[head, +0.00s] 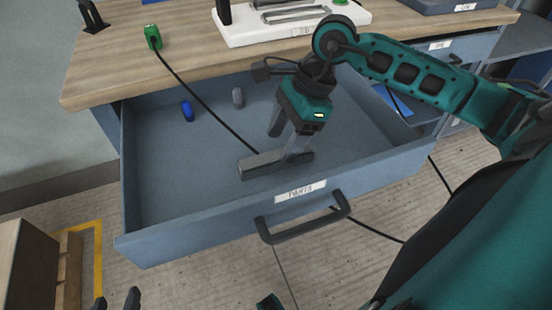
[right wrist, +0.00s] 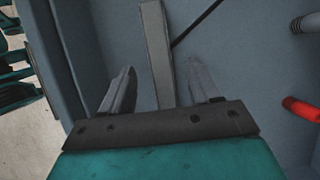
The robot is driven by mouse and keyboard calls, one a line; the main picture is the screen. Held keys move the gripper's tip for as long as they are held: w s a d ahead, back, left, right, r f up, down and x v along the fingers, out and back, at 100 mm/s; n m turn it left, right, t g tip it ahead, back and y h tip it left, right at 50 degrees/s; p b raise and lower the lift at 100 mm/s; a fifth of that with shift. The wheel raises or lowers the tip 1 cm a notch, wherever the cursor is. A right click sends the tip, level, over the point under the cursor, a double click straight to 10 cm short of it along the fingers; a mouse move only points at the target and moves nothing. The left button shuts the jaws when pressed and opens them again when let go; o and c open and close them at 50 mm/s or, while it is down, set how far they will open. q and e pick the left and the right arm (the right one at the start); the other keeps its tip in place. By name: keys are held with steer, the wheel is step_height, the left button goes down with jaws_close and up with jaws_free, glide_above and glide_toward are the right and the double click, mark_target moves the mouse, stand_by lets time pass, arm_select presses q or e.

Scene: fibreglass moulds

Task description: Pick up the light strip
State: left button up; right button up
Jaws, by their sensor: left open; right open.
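The light strip, a grey bar (head: 262,165), lies on the floor of the open drawer near its front wall, with a black cable leading off it. My right gripper (head: 280,149) points down into the drawer at the strip, jaws open. In the right wrist view the strip (right wrist: 157,45) runs between the two spread fingers (right wrist: 160,88), with a gap on each side. Part of the strip is hidden by the gripper. My left gripper (head: 117,302) is open and empty at the bottom left, cut off by the frame edge.
The drawer (head: 160,215) has raised walls and a black handle (head: 305,222). A blue piece (head: 187,110) and a grey piece (head: 238,97) are in it; a red piece (right wrist: 302,109) shows in the wrist view. The cable climbs to a green connector (head: 152,37) on the wooden worktop (head: 120,65).

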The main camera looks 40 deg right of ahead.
mark_target(276, 154)
steer(key=x, duration=0.3)
steer(key=shift+f, duration=0.1)
steer(key=shift+c, duration=0.2)
jaws_close()
stand_by(0.4)
